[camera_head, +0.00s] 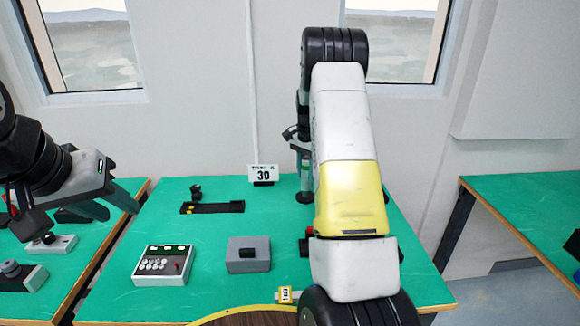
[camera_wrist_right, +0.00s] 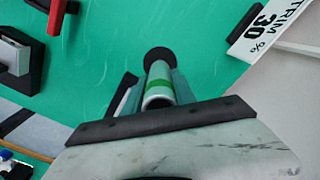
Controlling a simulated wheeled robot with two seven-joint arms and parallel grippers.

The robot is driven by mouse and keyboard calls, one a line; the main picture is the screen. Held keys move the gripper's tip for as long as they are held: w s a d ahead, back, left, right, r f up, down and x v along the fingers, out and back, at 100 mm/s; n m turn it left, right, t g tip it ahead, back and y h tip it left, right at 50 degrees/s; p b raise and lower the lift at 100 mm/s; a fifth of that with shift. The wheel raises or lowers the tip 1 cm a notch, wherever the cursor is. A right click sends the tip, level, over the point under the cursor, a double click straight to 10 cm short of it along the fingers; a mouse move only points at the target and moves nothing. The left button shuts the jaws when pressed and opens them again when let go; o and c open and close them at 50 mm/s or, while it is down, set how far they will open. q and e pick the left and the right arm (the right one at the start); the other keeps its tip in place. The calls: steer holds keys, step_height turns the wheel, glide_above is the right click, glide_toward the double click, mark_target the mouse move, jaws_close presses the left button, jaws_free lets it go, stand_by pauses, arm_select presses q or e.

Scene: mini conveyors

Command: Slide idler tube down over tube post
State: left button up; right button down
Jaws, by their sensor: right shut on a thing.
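The idler tube (camera_wrist_right: 158,88), pale grey with a green band, is between the fingers of my right gripper (camera_wrist_right: 160,85) in the right wrist view. Its open end faces the camera. A black round piece (camera_wrist_right: 158,58) shows at its far end, over the green table; I cannot tell whether it is the post's base or touches the tube. In the head view my right gripper (camera_head: 298,142) is partly hidden by my arm, above a dark round foot (camera_head: 305,197) on the table. The tube post itself cannot be made out. My left gripper (camera_head: 108,202) is open and empty at the left.
The green table (camera_head: 210,215) holds a black bracket (camera_head: 215,207), a button panel (camera_head: 162,265), a grey block (camera_head: 248,254) and a "30" sign (camera_head: 263,173). A side table (camera_head: 60,270) is at left, another (camera_head: 540,205) at right. A yellow-edged round item (camera_head: 240,315) is in front.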

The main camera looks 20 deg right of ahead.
mark_target(307, 159)
steer(key=shift+f, duration=1.5)
steer(key=c, duration=0.9)
jaws_free()
steer(key=shift+c, duration=0.2)
step_height(307, 159, up, 8)
steer(key=shift+f, duration=0.1)
